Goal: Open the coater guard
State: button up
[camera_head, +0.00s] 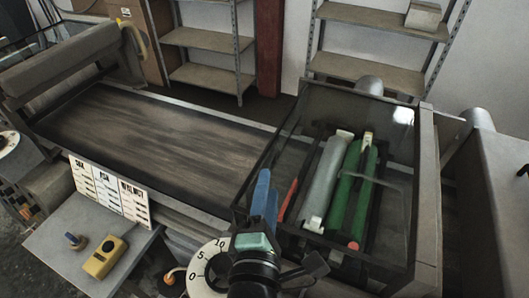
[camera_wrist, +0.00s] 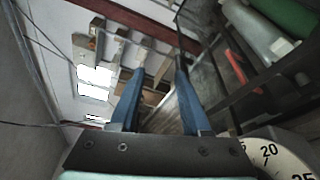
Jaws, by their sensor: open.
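The coater guard (camera_head: 398,115) is a clear-panelled box with a dark frame at the right in the head view. My gripper (camera_head: 265,190) has blue fingers and is at the guard's front left edge. In the wrist view my gripper (camera_wrist: 159,72) is open, its two fingers apart with nothing clearly held between them. A dark frame edge, seemingly the guard's, passes close to the right finger there. I cannot tell if they touch. My wrist hides part of the guard's lower front left.
A brown conveyor bed (camera_head: 150,140) runs left of the guard. A round white dial (camera_head: 205,272) is beside my wrist. A side table (camera_head: 75,245) holds a yellow box (camera_head: 106,258) and label cards (camera_head: 110,195). Metal shelves (camera_head: 210,75) stand behind.

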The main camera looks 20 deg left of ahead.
jog(key=s+a+f+n+g, duration=0.1)
jog(key=s+f+n, duration=0.2)
jog(key=f, duration=0.1)
jog(key=p+x, duration=0.4)
jog(key=x, duration=0.9)
jog(key=shift+a, duration=0.1)
grip_shut()
dwell(1.0)
